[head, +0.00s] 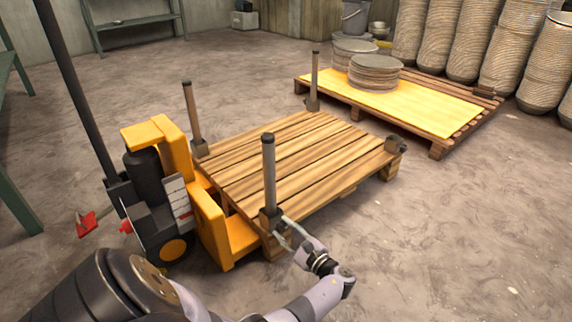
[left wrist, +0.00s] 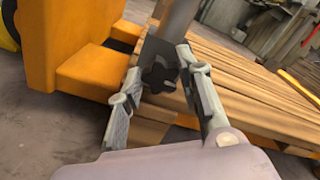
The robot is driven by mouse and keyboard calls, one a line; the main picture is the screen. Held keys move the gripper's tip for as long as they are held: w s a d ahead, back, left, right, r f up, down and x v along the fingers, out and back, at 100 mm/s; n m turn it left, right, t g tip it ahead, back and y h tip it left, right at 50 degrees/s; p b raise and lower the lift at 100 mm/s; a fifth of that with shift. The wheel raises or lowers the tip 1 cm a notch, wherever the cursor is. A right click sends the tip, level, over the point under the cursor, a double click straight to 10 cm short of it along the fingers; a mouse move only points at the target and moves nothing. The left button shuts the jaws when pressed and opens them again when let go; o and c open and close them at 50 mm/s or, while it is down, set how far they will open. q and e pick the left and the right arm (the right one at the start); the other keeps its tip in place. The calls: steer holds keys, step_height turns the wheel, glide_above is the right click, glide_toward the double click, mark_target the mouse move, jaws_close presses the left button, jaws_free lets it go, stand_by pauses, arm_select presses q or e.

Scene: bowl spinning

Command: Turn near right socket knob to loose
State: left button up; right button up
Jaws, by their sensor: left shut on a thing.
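The wooden pallet (head: 330,170) has a dark socket (head: 270,218) at its near corner, with an upright grey post (head: 269,170) in it. In the left wrist view the socket's dark lobed knob (left wrist: 158,78) sits at the foot of the post (left wrist: 180,22). My left gripper (head: 285,231) reaches this socket from the front right. Its two fingers (left wrist: 160,82) are on either side of the knob, shut on it. In the head view the fingers hide the knob. My right gripper is not in view.
A yellow pallet truck (head: 212,215) stands against the pallet's left side. Posts rise at two other corners; the right corner socket (head: 397,145) has none. Behind are a second pallet (head: 440,150) with stacked plates (head: 375,73) and tall bowl stacks (head: 480,40). The right floor is clear.

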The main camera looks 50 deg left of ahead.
arm_select(q)
steer(key=shift+n, duration=0.4)
steer(key=shift+a+n, duration=0.1)
steer(key=shift+n, duration=0.2)
steer(key=o, duration=1.2)
steer(key=shift+c, duration=0.2)
